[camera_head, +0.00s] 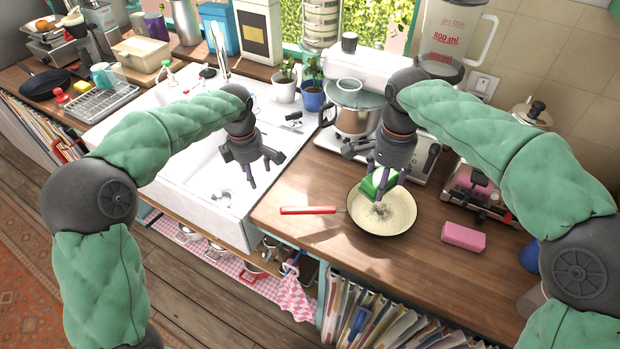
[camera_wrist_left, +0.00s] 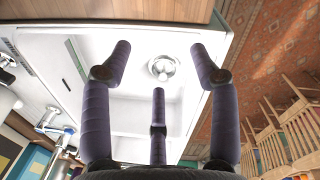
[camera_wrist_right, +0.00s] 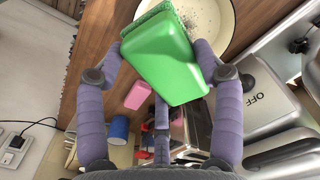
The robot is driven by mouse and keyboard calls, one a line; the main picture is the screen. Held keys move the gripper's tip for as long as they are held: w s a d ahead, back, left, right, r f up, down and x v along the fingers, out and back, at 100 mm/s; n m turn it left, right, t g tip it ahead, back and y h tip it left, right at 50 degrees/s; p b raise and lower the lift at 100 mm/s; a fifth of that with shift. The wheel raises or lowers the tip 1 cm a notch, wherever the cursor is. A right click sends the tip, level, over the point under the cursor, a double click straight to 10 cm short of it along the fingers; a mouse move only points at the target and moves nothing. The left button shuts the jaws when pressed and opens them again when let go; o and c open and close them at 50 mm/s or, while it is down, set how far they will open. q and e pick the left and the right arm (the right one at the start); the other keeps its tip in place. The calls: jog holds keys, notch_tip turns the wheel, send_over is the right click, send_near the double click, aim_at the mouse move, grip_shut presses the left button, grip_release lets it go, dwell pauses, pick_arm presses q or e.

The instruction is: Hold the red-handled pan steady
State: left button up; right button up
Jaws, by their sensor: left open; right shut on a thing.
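The red-handled pan (camera_head: 384,222) lies on the wooden counter, right of the sink. It has a cream inside with a dark speckled patch, and its red handle (camera_head: 308,210) points left toward the sink. My right gripper (camera_head: 380,184) is shut on a green sponge (camera_head: 372,181) over the far part of the pan. The sponge also shows large in the right wrist view (camera_wrist_right: 165,62), with the pan's rim behind it; contact with the pan is unclear. My left gripper (camera_head: 252,172) is open and empty above the sink, left of the handle and apart from it.
The white sink (camera_head: 190,185) lies under my left gripper. A pink block (camera_head: 463,237) lies right of the pan. Behind stand a stove with a pot (camera_head: 352,118) and a blue plant pot (camera_head: 312,98). Counter around the handle is clear.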

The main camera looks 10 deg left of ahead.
pick_arm(q)
notch_tip(320, 180, up, 5)
jog(key=n+g, duration=0.1)
send_over(310, 207)
notch_tip(310, 207, down, 12)
jog(key=shift+f, duration=0.1)
jog(key=shift+c, duration=0.3)
grip_shut()
